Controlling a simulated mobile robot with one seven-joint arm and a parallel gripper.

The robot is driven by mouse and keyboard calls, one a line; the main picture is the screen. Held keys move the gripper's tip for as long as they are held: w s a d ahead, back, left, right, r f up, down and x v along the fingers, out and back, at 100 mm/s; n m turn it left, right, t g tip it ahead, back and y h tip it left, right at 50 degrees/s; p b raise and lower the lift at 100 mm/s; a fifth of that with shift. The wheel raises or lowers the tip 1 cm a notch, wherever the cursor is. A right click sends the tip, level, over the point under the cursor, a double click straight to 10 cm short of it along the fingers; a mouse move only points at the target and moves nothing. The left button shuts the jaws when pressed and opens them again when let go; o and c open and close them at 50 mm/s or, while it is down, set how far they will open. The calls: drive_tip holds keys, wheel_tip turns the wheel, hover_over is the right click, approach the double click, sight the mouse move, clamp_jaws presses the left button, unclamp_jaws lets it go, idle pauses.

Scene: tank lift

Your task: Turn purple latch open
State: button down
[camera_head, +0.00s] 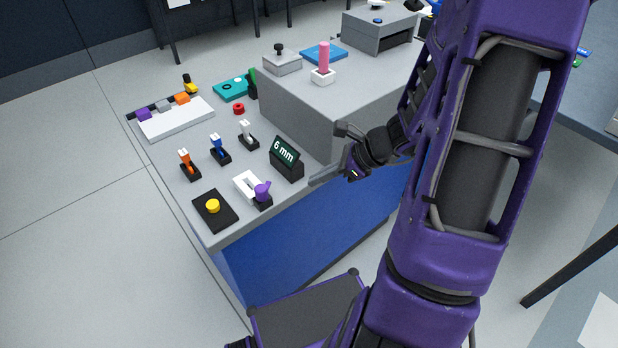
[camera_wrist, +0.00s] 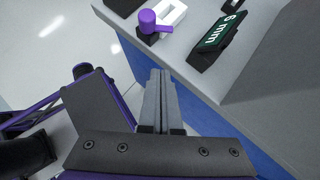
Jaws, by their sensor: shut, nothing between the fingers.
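The purple latch (camera_head: 262,190) sits on a small black base near the front edge of the grey bench, beside a white bracket (camera_head: 246,184). The latch also shows in the wrist view (camera_wrist: 150,22), with the white bracket (camera_wrist: 174,14) just right of it. My gripper (camera_head: 314,182) is shut and empty. It hangs to the right of the latch, at the bench's front edge, apart from it. In the wrist view the shut fingers (camera_wrist: 158,75) point up toward the latch, with a gap between.
The black "6 mm" display (camera_head: 286,158) stands just behind and right of the latch. A black plate with a yellow button (camera_head: 213,206) lies to its left. A raised grey block (camera_head: 300,115) bounds the right.

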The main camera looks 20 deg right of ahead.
sight(264, 187)
drive_tip(key=x, duration=0.3)
drive_tip(key=a+r+b+x, duration=0.1)
drive_tip(key=x, duration=0.2)
drive_tip(key=w+x, duration=0.1)
drive_tip(key=x, duration=0.3)
drive_tip(key=shift+a+r+b, duration=0.2)
drive_tip(key=shift+r+b, duration=0.05)
drive_tip(key=shift+b, duration=0.15)
drive_tip(key=shift+w+a, duration=0.25)
drive_tip(key=shift+a, duration=0.1)
